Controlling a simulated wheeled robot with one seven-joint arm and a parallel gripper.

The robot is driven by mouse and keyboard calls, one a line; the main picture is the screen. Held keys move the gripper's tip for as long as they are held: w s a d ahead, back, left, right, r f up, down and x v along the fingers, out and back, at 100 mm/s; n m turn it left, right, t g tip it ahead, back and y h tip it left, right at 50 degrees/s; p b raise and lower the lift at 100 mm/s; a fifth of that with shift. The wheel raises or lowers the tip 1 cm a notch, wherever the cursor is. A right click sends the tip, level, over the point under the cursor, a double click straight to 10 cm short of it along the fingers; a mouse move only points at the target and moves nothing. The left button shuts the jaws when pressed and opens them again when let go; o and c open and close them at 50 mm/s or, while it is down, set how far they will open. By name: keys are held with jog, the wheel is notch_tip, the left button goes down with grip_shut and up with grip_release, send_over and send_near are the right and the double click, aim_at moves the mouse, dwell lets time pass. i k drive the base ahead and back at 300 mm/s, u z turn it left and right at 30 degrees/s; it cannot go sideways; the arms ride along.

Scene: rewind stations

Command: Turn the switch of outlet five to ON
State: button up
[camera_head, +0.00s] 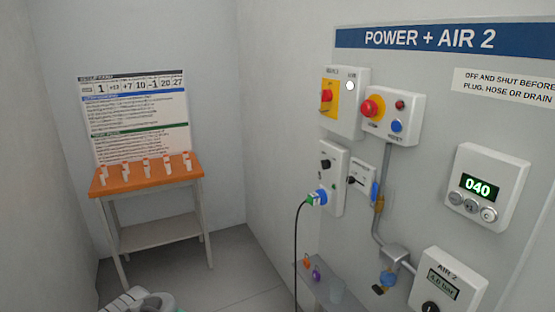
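A white outlet box (338,186) is on the right wall under the "POWER + AIR 2" sign, with a black rotary switch (326,164) at its top. My gripper's fingers do not show. A white and grey part, probably of my arm, shows at the bottom left edge, well away from the box.
Above are a yellow-faced box with a red rotary switch (326,96) and a box with a red stop button (373,107). A display reading 040 (477,188) and a gauge (443,284) are right. An orange-topped table (125,186) stands left. Floor between is clear.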

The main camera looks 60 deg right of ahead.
aim_at(325, 164)
jog(key=z, duration=0.5)
jog(key=i, duration=1.75)
jog(key=z, duration=0.8)
